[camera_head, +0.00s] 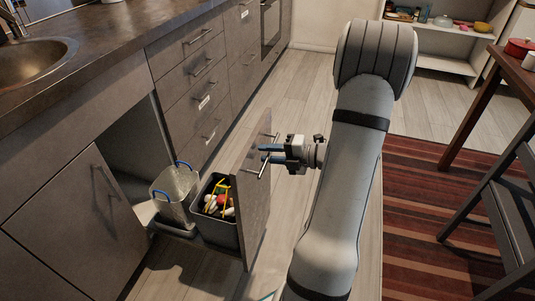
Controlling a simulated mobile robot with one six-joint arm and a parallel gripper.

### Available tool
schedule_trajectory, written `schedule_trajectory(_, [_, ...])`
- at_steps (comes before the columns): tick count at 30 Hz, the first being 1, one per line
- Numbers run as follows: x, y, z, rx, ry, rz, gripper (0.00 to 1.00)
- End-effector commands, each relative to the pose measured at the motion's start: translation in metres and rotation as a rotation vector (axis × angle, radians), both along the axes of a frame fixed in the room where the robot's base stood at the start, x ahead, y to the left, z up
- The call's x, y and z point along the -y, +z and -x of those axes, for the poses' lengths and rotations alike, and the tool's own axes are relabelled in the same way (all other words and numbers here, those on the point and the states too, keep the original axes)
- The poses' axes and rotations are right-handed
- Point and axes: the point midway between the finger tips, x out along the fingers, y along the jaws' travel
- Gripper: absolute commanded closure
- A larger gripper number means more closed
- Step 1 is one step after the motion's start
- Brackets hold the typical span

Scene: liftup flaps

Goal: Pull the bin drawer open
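A bar handle (262,172) runs along the panel's outer face. My gripper (266,154) is at this handle, coming from the right. Its two blue fingers reach to the bar with a visible gap between them, so it looks open. Whether they touch the bar is too small to tell. A dark bin (223,235) with colourful waste and a lighter bin (176,196) with blue handles sit in the drawer.
A closed cabinet door (78,220) is at the left, and a stack of drawers (190,75) is behind. A table (490,95), a dark step-stool or chair (505,205) and a striped rug (430,210) lie to the right. Wooden floor is free in front of the drawer.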

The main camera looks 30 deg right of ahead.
Motion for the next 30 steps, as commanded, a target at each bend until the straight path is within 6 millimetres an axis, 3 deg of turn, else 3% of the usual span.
schedule_trajectory(5, [0.008, 0.004, 0.008, 0.0, -0.002, -0.001, 0.72])
schedule_trajectory(18, [0.05, 0.016, 0.054, 0.0, -0.001, 0.0, 0.72])
schedule_trajectory(30, [0.052, 0.015, 0.057, 0.0, 0.0, 0.0, 0.72])
